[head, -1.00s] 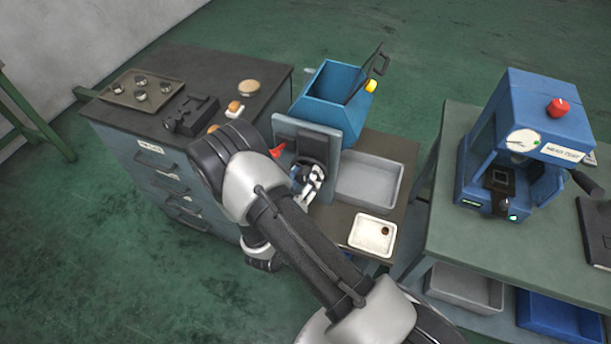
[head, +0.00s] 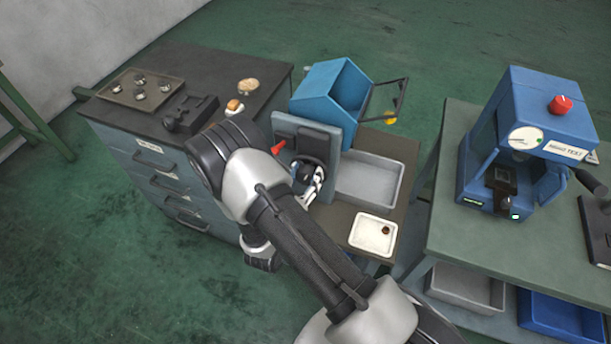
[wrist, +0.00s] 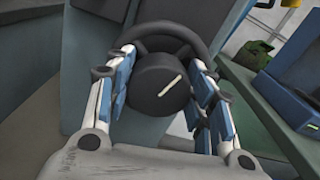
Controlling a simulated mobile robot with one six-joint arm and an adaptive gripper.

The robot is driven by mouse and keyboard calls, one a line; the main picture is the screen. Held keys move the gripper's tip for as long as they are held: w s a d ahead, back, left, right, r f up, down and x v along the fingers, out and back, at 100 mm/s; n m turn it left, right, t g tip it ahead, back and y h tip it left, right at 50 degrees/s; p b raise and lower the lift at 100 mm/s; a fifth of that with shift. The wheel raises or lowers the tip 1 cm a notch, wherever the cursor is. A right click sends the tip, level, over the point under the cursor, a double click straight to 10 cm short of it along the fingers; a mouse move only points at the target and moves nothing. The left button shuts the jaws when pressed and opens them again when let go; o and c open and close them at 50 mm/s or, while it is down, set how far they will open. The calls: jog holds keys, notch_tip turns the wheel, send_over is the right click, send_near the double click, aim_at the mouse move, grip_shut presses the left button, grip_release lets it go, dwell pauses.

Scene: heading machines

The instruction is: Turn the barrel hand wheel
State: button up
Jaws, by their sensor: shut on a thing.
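The blue barrel (head: 330,92) is many-sided and open at one end. It is tilted, its mouth facing up and right, behind a grey upright panel (head: 338,138). The dark hand wheel (head: 322,163) is on the panel's near face. In the wrist view, the wheel's rim (wrist: 180,27) arches behind a round black hub (wrist: 150,88) with a pale line slanting up to the right. My gripper (wrist: 163,72) is shut on the wheel, with blue-padded fingers either side of the hub. In the head view, my arm partly hides my gripper (head: 311,182) and the wheel.
A dark frame with a yellow knob (head: 390,118) sticks out right of the barrel. A red lever (head: 278,148) is left of the wheel. A grey bin (head: 400,176) and white tray (head: 360,236) lie to the right. A blue press (head: 470,180) stands on the right bench.

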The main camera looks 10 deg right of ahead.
jog(key=m+b, duration=0.2)
jog(key=m, duration=0.4)
jog(key=shift+d+f+b, duration=0.1)
jog(key=shift+f+b, duration=0.05)
jog(key=shift+b, duration=0.2)
jog(key=m+b, duration=0.2)
jog(key=m, duration=0.1)
jog(key=shift+s+m, duration=0.1)
jog(key=shift+m, duration=0.3)
jog(key=shift+m+b, duration=1.05)
jog(key=shift+m, duration=0.45)
jog(key=o, duration=1.1)
jog(key=shift+c, duration=0.2)
